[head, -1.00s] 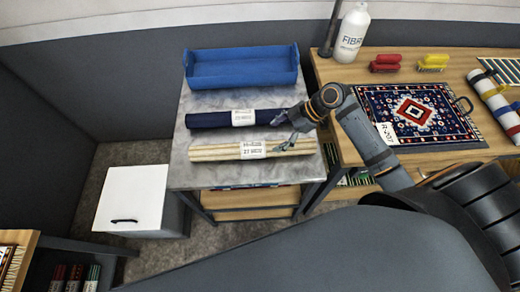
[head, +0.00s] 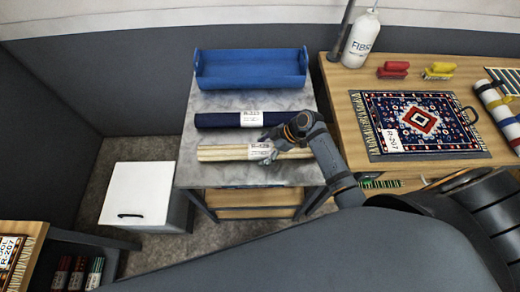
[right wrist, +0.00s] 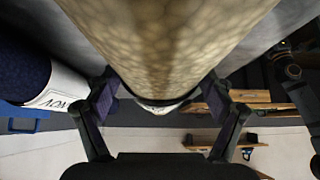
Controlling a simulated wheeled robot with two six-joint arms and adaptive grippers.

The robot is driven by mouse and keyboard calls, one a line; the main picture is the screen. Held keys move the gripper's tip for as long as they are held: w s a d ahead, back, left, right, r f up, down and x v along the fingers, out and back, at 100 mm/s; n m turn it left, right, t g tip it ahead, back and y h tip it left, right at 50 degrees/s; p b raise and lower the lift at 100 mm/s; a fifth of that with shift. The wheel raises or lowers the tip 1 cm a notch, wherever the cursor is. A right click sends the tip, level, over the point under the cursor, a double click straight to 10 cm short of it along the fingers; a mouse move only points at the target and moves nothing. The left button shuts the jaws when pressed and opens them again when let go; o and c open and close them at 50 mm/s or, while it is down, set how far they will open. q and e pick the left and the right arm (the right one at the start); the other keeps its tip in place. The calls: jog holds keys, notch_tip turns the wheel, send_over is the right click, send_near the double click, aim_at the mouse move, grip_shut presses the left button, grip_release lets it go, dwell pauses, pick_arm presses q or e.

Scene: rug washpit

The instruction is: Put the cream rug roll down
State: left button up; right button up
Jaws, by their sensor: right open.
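The cream rug roll (head: 218,153) lies on the grey marbled top of a stand (head: 240,100), in front of the navy rug roll (head: 216,120). My right gripper (head: 264,153) is at the cream roll's white label, right of its middle. In the right wrist view the cream roll (right wrist: 165,40) fills the top, running between the spread fingers of my open right gripper (right wrist: 160,92). Whether the fingers touch it I cannot tell. Part of the roll's label is hidden by the gripper. My left gripper is out of view.
A blue tray (head: 250,83) stands at the back of the stand. A wooden table at the right holds a patterned rug (head: 440,140), a white bottle (head: 361,40), red and yellow brushes and a striped roll. A white cabinet (head: 137,195) stands at the left.

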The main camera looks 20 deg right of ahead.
grip_shut()
dwell(0.6)
